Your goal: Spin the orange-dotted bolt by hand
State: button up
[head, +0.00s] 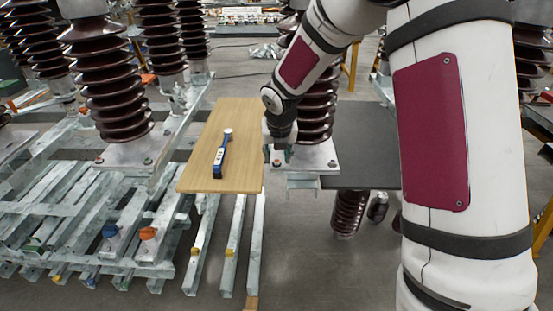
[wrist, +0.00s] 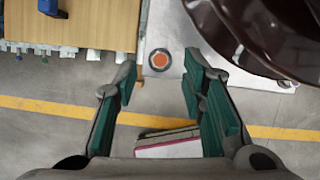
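The orange-dotted bolt (wrist: 159,60) shows in the wrist view as a dark ring with an orange centre on a pale metal plate (wrist: 168,30). The plate lies at the foot of a dark brown ribbed insulator (wrist: 262,30). My gripper (wrist: 160,76) is open and empty, and the bolt appears just beyond and between its green-padded fingertips. I cannot tell the height gap to the bolt. In the head view my gripper (head: 281,152) hangs over the left edge of the plate (head: 318,160), close beside a small reddish bolt top (head: 277,162).
A wooden board (head: 200,170) left of the plate carries a blue tool (head: 221,155). The ribbed insulator (head: 318,105) stands close to the right of my gripper. A dark panel (head: 360,150) lies further right. Steel beams with coloured bolts (head: 148,233) fill the lower left.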

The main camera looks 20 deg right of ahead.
aim_at(277, 162)
jog(key=shift+x, duration=1.15)
grip_shut()
jog(key=shift+a+m+b, duration=0.1)
jog(key=shift+m+b, duration=0.2)
jog(key=shift+b, duration=0.05)
